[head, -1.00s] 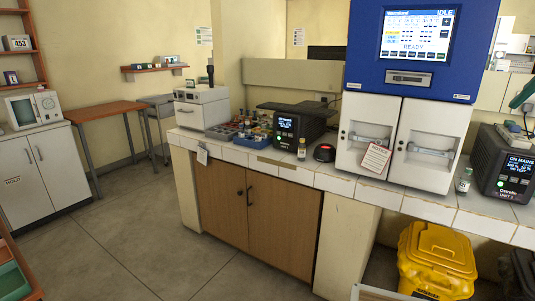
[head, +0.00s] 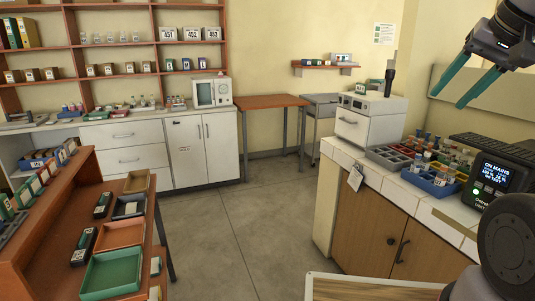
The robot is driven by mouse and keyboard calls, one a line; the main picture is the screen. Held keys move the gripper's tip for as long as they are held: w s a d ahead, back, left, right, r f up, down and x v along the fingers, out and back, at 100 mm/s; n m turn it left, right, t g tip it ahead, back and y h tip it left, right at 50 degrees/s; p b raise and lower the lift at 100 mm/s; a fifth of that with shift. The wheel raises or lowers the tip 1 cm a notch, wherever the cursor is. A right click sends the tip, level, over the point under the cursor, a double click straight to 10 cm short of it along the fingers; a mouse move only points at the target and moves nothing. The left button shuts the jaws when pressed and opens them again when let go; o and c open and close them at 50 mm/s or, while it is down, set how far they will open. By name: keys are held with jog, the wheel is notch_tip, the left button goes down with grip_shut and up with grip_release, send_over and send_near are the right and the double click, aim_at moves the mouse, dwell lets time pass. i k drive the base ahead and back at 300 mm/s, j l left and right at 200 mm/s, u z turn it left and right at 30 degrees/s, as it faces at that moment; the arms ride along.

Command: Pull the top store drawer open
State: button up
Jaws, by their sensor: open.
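A white cabinet (head: 165,185) stands against the back wall, with a stack of drawers to the left of its double doors. Its top drawer (head: 112,140) is shut, with a handle across its front. A second drawer (head: 120,165) sits below, also shut. My gripper (head: 449,99) is at the upper right, its two teal fingers apart and empty. It is above the right-hand bench, far from the drawers.
A brown shelf unit with trays (head: 112,274) stands at the near left, partly in front of the cabinet. The tiled bench (head: 400,187) with racks is at right. Grey floor (head: 235,225) is clear between them. An orange-brown table (head: 270,101) stands at the back.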

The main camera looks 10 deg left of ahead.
aim_at(107, 136)
jog(key=i+j+u, duration=0.15)
jog(key=i+u, duration=0.15)
jog(key=i, duration=0.4)
jog(key=i+u, duration=0.35)
jog(key=i, duration=0.3)
jog(key=i+l+u, duration=0.3)
jog(key=i, duration=0.4)
jog(key=i+u, duration=0.15)
jog(key=i, duration=0.9)
jog(key=i+l+u, duration=0.2)
jog(key=i, duration=0.8)
jog(key=i+l+u, duration=0.2)
jog(key=i, duration=0.35)
jog(key=j, duration=0.1)
